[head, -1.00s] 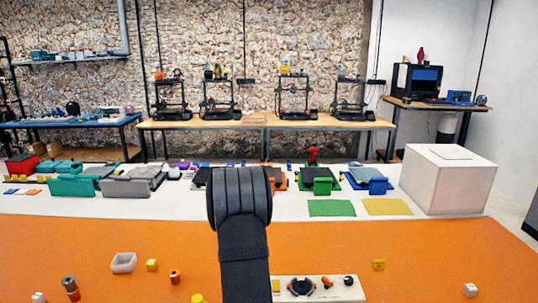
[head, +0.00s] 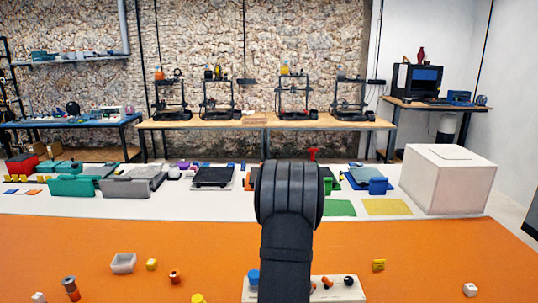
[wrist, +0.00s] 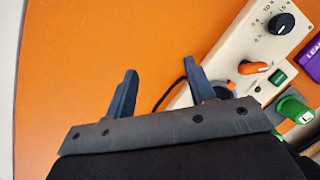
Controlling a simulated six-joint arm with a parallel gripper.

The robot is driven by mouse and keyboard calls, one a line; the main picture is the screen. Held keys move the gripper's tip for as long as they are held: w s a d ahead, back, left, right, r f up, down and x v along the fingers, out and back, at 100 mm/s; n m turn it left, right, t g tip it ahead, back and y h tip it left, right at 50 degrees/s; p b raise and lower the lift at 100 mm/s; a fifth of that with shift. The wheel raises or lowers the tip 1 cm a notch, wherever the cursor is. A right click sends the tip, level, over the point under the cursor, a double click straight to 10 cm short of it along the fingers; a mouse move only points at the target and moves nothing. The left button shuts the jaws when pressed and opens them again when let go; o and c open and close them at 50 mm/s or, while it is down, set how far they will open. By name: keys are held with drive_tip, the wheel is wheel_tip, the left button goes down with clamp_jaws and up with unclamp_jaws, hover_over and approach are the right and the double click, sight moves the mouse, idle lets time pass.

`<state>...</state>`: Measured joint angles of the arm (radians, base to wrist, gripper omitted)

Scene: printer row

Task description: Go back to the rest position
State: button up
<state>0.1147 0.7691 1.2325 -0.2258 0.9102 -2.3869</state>
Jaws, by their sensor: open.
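My gripper (wrist: 160,72) shows in the wrist view with its two dark blue fingers spread apart and nothing between them. It is over the orange surface, beside a cream control panel (wrist: 222,58). The panel carries a black dial (wrist: 281,24), an orange lever (wrist: 252,68), a green switch (wrist: 278,77) and a green knob (wrist: 294,109). In the head view my arm stands upright and hides the middle of the cream panel (head: 349,294) at the front edge. The gripper itself cannot be made out there.
A white box (head: 448,180) stands at the right. Green (head: 340,208) and yellow (head: 387,207) mats lie on the white strip behind the orange surface (head: 200,240).

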drive_tip(key=s+d+m, duration=0.2)
drive_tip(key=s+d, duration=0.3)
drive_tip(key=d, duration=0.4)
drive_tip(key=s+d+m+g, duration=0.1)
drive_tip(key=s+d, duration=0.3)
drive_tip(key=d, duration=0.5)
drive_tip(key=shift+s+m+h, duration=0.3)
drive_tip(key=shift+s+m, duration=0.1)
drive_tip(key=shift+m, duration=0.2)
drive_tip(key=shift+o, duration=0.2)
drive_tip(key=shift+f, duration=0.1)
